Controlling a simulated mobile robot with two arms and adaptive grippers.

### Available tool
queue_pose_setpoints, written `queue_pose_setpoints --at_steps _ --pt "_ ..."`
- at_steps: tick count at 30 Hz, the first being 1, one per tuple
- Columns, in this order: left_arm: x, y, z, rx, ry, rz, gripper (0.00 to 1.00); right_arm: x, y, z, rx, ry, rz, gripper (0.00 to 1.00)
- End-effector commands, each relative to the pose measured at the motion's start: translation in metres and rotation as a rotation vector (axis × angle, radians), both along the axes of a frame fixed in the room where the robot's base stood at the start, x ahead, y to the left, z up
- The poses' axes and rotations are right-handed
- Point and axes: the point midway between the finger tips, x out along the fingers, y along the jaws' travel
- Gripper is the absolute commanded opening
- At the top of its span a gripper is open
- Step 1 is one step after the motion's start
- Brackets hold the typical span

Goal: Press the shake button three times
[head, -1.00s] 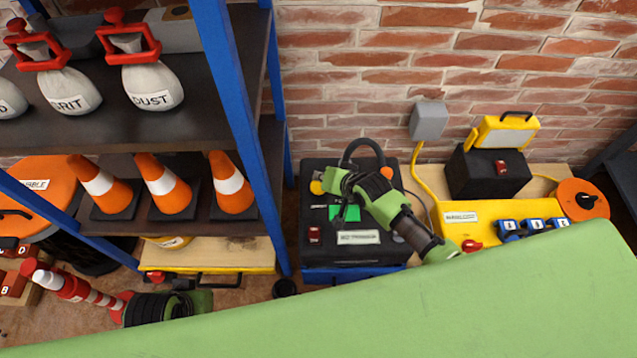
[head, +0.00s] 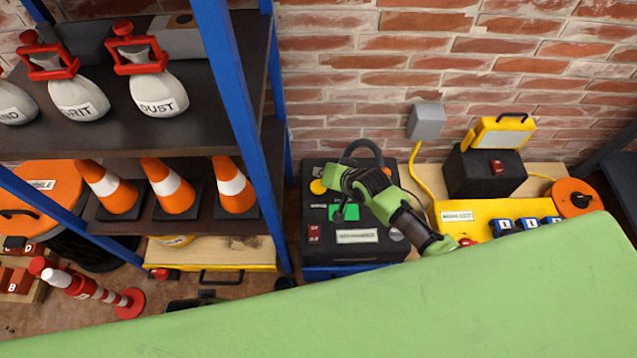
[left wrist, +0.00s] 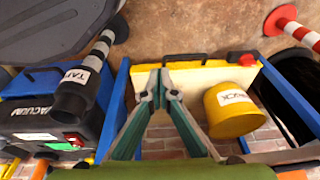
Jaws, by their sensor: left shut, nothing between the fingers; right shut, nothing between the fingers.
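A black machine (head: 357,250) with a black hose handle stands on the floor by the brick wall. Its top has a yellow button (head: 318,187), a green panel (head: 350,211), a red switch (head: 314,233) and a white label. The labels are too small to read, so I cannot tell which control is the shake button. My right gripper (head: 343,212) is over the machine's top by the green panel, empty; contact is unclear. A black machine marked VACUUM (left wrist: 40,125) shows there too.
A blue-framed shelf (head: 240,120) with sacks (head: 160,92) and cones (head: 233,187) stands left of the machine. A yellow socket box (head: 480,215) stands to its right. My green body covers the lower front. A yellow bucket (left wrist: 235,112) is near my left gripper.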

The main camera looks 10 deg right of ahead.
Motion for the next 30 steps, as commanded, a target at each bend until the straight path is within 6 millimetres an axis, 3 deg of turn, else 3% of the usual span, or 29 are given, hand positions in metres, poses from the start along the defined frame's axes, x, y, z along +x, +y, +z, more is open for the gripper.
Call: queue_pose_setpoints --at_steps 13,30 --pt "-0.016 0.002 -0.037 0.002 0.022 -0.004 0.00 0.000 0.000 0.011 0.000 0.000 0.000 0.00" --pt "-0.017 0.002 -0.040 0.002 0.024 -0.004 0.00 0.000 0.000 0.011 0.000 0.000 0.000 0.00"
